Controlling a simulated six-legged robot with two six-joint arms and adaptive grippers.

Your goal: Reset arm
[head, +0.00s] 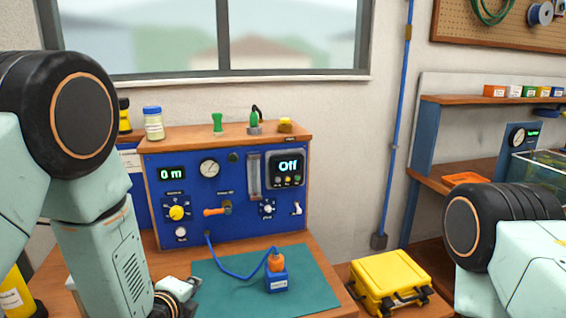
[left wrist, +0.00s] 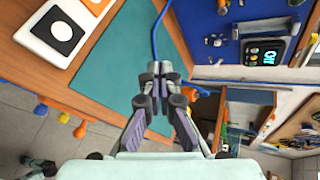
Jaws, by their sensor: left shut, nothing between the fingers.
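My left arm comes in from the left in the head view, its forearm pointing down. The blue testbench panel (head: 235,233) stands behind the mat, with a display reading "Off". Part of my right arm shows at the right; its gripper is out of view.
A blue block with an orange top (head: 277,282) stands on the mat, with a blue hose (head: 228,272) running to the panel. A yellow case (head: 392,278) lies right of the bench. A lidded jar (head: 153,125) and small fittings stand along the panel's top. The mat's left part looks clear.

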